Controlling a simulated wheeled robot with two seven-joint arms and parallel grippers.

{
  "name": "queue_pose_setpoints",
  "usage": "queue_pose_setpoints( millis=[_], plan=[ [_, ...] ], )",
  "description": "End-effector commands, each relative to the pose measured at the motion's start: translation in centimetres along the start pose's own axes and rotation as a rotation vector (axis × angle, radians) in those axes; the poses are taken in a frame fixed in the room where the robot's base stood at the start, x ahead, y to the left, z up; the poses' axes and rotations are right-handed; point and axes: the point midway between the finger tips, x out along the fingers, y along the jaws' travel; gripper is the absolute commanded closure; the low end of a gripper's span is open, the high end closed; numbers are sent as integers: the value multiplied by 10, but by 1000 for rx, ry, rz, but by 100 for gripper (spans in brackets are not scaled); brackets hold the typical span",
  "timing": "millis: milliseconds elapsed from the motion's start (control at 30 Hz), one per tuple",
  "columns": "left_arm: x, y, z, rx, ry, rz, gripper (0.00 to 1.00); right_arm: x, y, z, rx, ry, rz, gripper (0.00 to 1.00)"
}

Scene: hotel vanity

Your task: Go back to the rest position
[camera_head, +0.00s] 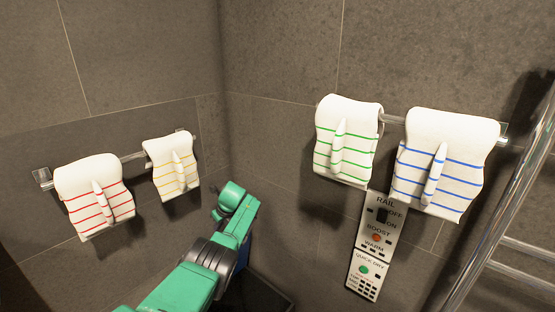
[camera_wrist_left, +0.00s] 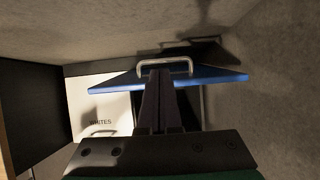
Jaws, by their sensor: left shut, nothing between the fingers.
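My left arm is green and black and comes in from the bottom of the head view, its wrist end (camera_head: 236,203) in front of the room corner. The fingers are not clear in that view. In the left wrist view my left gripper (camera_wrist_left: 158,76) has its two dark fingers pressed together, with nothing between them. The fingertips overlap a metal bar handle (camera_wrist_left: 180,64) in the picture; I cannot tell whether they touch it. The handle shows at a blue-edged panel (camera_wrist_left: 222,77). My right gripper is in neither view.
Towels with red (camera_head: 95,195), yellow (camera_head: 172,166), green (camera_head: 347,140) and blue stripes (camera_head: 441,162) hang on wall rails. A control panel (camera_head: 376,240) hangs below the right pair. A metal ladder-like rack (camera_head: 500,210) stands at right. A white front (camera_wrist_left: 100,105) reads "WHITES".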

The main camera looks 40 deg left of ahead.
Motion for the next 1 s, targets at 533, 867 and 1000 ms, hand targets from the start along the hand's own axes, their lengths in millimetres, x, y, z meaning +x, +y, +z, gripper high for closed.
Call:
queue_pose_setpoints(
  millis=[533,867,1000],
  plan=[
    [-17,-20,-140,-387,28,-156,100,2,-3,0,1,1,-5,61],
    [-90,65,-310,-937,389,-130,100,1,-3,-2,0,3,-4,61],
    [-119,97,-337,-1095,491,-65,100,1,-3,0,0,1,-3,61]
  ],
)
